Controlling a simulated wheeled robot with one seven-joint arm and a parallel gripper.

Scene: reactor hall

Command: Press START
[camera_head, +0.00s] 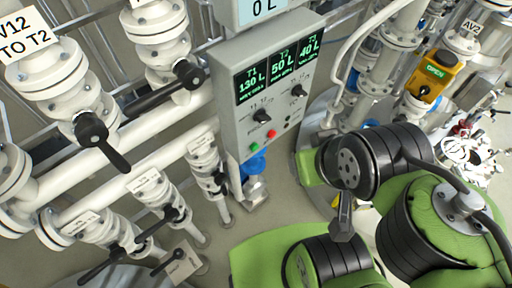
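The grey control panel (240,100) stands at the upper middle, tilted in the picture. Its lower face carries a green button (253,147), a red button (271,133) and a small dark button (287,124). No START lettering is readable beside them. My green and black arm fills the lower right. A grey metal piece at its end, apparently my gripper (343,218), hangs right of and below the panel, apart from the buttons. Its fingers cannot be made out clearly, so its opening is unclear.
The panel screen (277,71) reads T1 130 L, T2 50 L, T3 40 L, above two black knobs (262,116). White pipes and valves with black handles (93,129) crowd the left. A yellow actuator (433,76) reading OPEN stands right. Some floor shows below the panel.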

